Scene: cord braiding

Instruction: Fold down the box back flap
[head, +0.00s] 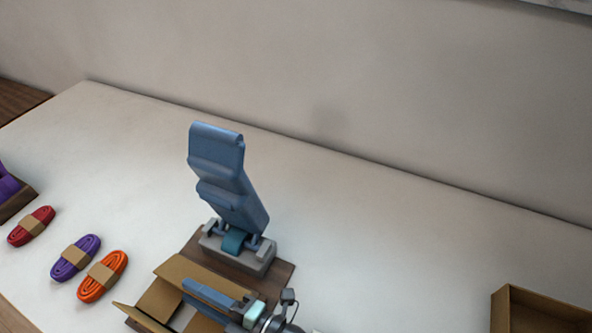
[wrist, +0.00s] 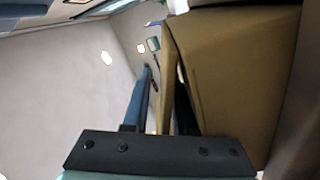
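The open cardboard box (head: 157,301) stands at the bottom of the head view, partly cut off by the frame. Its back flap (head: 205,271) is a tan panel along the far side, tilted up. My gripper (head: 190,291) reaches in from the lower right, with its two blue fingers over the box opening, near the back flap. In the wrist view the fingers (wrist: 163,80) stand apart, with a narrow upright cardboard edge (wrist: 167,85) between them and a gap beside it. A broad cardboard panel (wrist: 235,75) fills the right. I cannot tell whether any finger touches cardboard.
A tall blue clamp (head: 228,178) on a brown board (head: 282,277) stands just behind the box. Red (head: 40,215), purple (head: 88,246) and orange (head: 115,264) cord bundles lie to the left. Another cardboard box (head: 500,312) is at lower right. The table's right middle is clear.

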